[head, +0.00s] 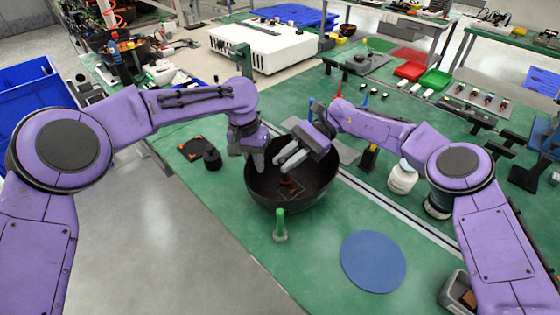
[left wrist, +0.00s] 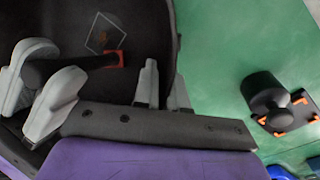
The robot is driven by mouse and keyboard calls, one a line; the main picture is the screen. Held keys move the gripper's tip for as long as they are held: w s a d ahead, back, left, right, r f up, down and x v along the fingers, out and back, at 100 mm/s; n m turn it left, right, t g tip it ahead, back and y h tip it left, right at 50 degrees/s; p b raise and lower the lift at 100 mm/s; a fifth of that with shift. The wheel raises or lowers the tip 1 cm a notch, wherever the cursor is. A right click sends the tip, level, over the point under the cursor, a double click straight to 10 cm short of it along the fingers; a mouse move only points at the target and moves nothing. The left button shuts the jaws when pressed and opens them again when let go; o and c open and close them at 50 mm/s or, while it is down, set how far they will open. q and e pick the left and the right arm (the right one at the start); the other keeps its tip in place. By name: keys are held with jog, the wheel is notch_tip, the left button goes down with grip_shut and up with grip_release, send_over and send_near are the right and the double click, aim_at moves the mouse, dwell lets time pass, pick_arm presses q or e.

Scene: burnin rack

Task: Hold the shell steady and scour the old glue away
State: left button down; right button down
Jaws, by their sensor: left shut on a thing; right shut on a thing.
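The shell is a dark bowl (head: 262,190) on the green bench; its inner wall fills the left of the left wrist view (left wrist: 150,25). My left gripper (head: 256,158) is shut on the shell's rim, with its fingertips on either side of the wall in the left wrist view (left wrist: 165,88). My right gripper (left wrist: 42,90) is shut on a black-handled tool (left wrist: 92,63) with an orange-red end, inside the shell. The tool's end is beside a pale diamond outline (left wrist: 90,38) with a small brownish mark on the inner wall. Whether the tool touches the wall I cannot tell.
A blue round mat (head: 373,262) lies to the front right. A black cylinder (head: 212,159) and an orange-cornered pad (head: 191,147) are left. A white bottle (head: 402,178) stands right.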

notch_tip(320, 180, up, 8)
jog(key=s+a, duration=0.2)
jog(key=shift+a, duration=0.2)
dwell(0.8)
dwell(0.3)
